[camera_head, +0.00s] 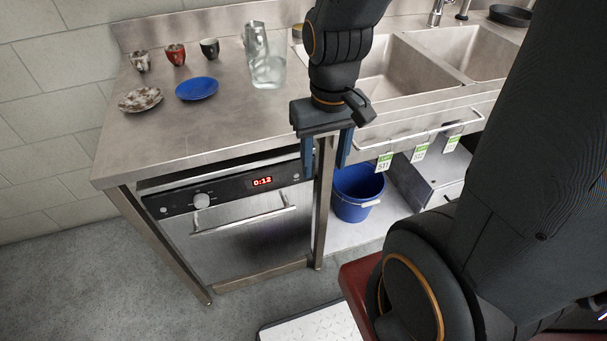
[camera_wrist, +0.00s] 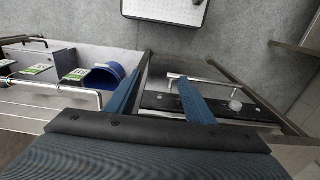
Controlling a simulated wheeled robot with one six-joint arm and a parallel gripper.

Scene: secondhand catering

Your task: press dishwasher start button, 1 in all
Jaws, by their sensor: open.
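The dishwasher (camera_head: 245,240) stands under the left part of the steel counter, its door shut. Its black control panel (camera_head: 228,192) has a lit red display (camera_head: 262,182) reading 0:12 and a pale round knob (camera_head: 201,201). Small round marks show near both panel ends; I cannot tell which is the start button. My gripper (camera_head: 325,170) is open and empty, its blue fingers pointing down in front of the panel's right end. In the wrist view my gripper (camera_wrist: 162,76) has the panel (camera_wrist: 205,106) and knob (camera_wrist: 235,105) beyond its right finger.
A horizontal door handle (camera_head: 243,220) juts out below the panel. A steel counter leg (camera_head: 324,215) stands right of the dishwasher, then a blue bucket (camera_head: 358,193). Cups, plates and a glass pitcher (camera_head: 266,65) stand on the counter.

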